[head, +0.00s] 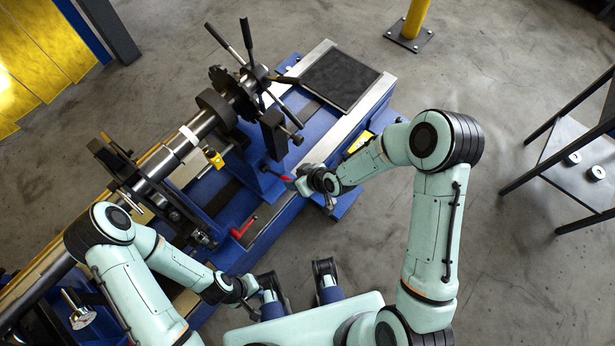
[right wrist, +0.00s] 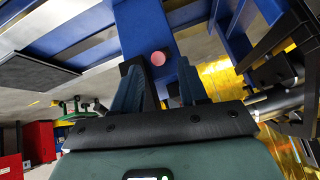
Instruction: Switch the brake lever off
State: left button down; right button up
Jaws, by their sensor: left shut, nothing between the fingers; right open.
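A lever with a red tip (head: 287,178) sticks out from the blue machine frame, right beside my right gripper (head: 293,183). In the right wrist view its round pinkish-red knob (right wrist: 157,58) shows end-on between the two open fingers (right wrist: 160,88); whether they touch it I cannot tell. A second, red handle (head: 243,228) lies on the front of the machine bed, left of the right gripper. Which of the two is the brake lever is not marked. My left gripper (head: 252,284) is shut and empty, below the red handle and in front of the machine.
The rotor shaft (head: 180,145) runs diagonally along the blue balancing machine (head: 262,205). A black pad (head: 340,78) lies at its far end. A yellow post (head: 416,20) and a dark shelf (head: 575,160) with small metal rings stand on the right. Bare floor (head: 500,90) lies between.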

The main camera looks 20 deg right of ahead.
jog(key=p+v, duration=0.1)
jog(key=v, duration=0.7)
jog(key=s+d+f+m+g+p, duration=0.1)
jog(key=s+f+m+g+p, duration=0.2)
jog(key=s, duration=0.7)
jog(key=s+f+m+g+h+p, duration=0.1)
jog(key=s+f+m+g+p, duration=0.2)
jog(key=s+f+m, duration=0.3)
jog(key=s+f+p, duration=0.1)
jog(key=s+f, duration=0.1)
jog(key=s, duration=0.3)
jog(key=shift+d+g+h+p, duration=0.3)
jog(key=shift+d+g+p, duration=0.05)
jog(key=shift+d+g, duration=0.05)
jog(key=shift+a, duration=0.1)
